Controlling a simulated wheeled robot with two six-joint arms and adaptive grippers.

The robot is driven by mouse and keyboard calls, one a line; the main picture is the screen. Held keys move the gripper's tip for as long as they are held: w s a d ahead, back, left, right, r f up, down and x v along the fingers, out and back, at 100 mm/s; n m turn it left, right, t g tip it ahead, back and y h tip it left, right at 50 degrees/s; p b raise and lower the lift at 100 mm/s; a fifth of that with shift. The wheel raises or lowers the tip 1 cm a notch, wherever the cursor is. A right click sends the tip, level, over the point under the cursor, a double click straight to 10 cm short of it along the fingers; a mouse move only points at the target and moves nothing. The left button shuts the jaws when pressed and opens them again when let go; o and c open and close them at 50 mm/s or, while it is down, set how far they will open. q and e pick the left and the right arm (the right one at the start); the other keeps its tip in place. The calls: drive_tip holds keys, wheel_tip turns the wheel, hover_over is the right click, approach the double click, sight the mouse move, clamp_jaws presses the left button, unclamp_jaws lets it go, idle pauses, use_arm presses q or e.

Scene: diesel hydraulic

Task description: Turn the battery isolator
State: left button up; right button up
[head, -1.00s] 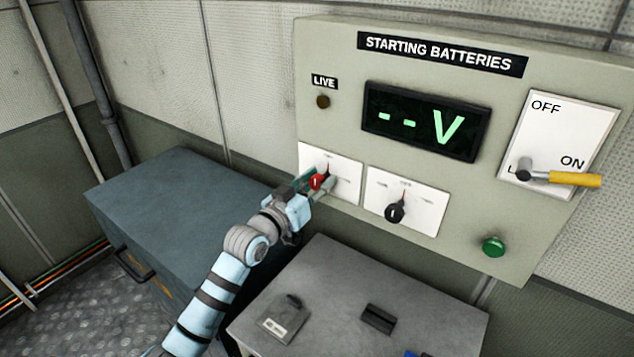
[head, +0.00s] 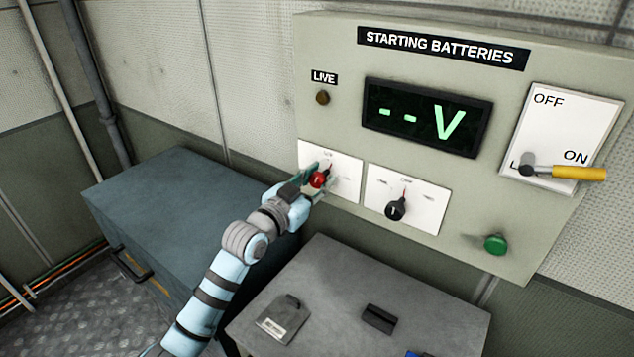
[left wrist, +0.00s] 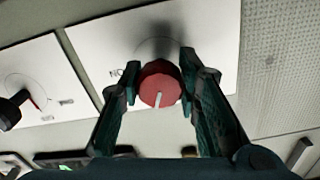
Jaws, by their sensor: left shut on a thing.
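The red knob (head: 319,180) sits on a white plate (head: 346,178) at the lower left of the grey panel. My left gripper (head: 318,180) is shut on this knob. In the left wrist view the red knob (left wrist: 159,84) is between the two fingers, with its white pointer line facing the lower edge. The plate's lettering is mostly hidden or too small to read. A lever with a yellow handle (head: 577,173) points right at the ON mark on the right-hand plate (head: 575,110). My right gripper is not in view.
A black knob (head: 395,210) on a second white plate is just right of the red one. A display (head: 427,117) reads "-- V". A dark LIVE lamp (head: 323,98) and a green button (head: 495,244) are on the panel. A grey table (head: 345,270) stands below.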

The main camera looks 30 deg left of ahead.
use_arm(q)
drive_tip(key=m+b, duration=0.1)
drive_tip(key=m, duration=0.2)
drive_tip(key=shift+f+m, duration=0.15)
drive_tip(key=shift+m, duration=0.15)
drive_tip(key=m+b, duration=0.1)
drive_tip(key=m, duration=0.2)
drive_tip(key=shift+m, duration=0.3)
drive_tip(key=m+b, duration=0.1)
drive_tip(key=m, duration=0.5)
drive_tip(key=o, duration=1.2)
drive_tip(key=s, duration=0.4)
drive_tip(key=s+a, duration=0.1)
drive_tip(key=s, duration=0.7)
drive_tip(key=shift+a, duration=0.3)
